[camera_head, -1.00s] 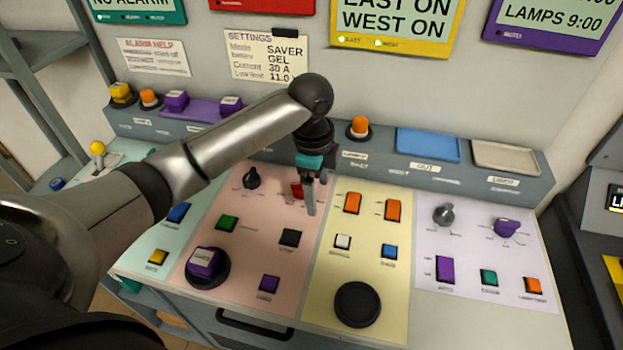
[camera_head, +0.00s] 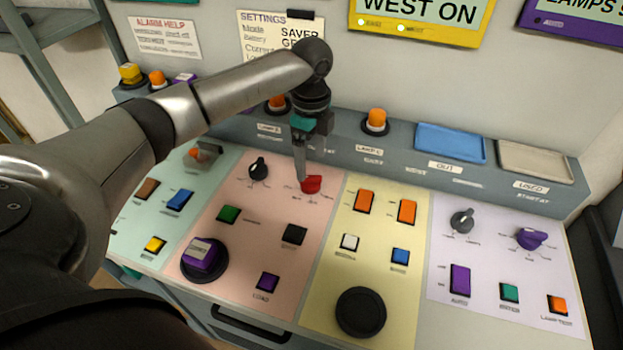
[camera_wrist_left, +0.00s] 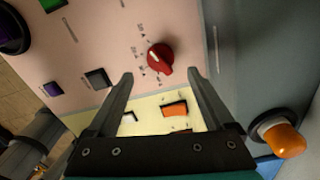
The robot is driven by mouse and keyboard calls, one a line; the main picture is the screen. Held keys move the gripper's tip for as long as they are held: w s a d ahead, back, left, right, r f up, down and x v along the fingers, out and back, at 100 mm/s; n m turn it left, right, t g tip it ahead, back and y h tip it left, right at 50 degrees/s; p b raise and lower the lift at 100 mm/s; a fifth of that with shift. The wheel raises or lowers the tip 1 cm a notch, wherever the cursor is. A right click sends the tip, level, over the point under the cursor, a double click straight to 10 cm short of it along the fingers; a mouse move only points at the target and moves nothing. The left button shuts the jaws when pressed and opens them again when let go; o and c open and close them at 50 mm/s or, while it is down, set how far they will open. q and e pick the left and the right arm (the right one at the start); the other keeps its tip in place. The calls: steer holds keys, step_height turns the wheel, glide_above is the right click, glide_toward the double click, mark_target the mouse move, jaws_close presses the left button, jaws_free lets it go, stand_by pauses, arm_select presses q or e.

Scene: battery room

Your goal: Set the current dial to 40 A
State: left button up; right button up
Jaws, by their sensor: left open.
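A red dial (camera_head: 311,184) stands on the pink panel section, its printed scale too small to read. In the left wrist view the red dial (camera_wrist_left: 160,58) shows a short white mark on its upper left side, with several scale labels around that side. My left gripper (camera_head: 302,178) is over the pink section at the dial, partly covering its left side. In the left wrist view the left gripper (camera_wrist_left: 160,76) is open and empty, with the dial just beyond the gap between its fingertips. My right gripper is not in view.
A black dial (camera_head: 259,168) is left of the red one. Orange rockers (camera_head: 364,200) are on the yellow section to the right. Behind are a raised ledge with an orange button (camera_head: 376,119) and a blue tray (camera_head: 451,143). A settings card (camera_head: 268,35) is partly hidden by my arm.

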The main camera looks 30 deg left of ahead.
mark_target(311, 177)
arm_select(q)
step_height(311, 177, down, 6)
steer(key=shift+f+b, duration=0.1)
steer(key=shift+b, duration=0.35)
steer(key=shift+c, duration=0.2)
steer(key=c, duration=1.3)
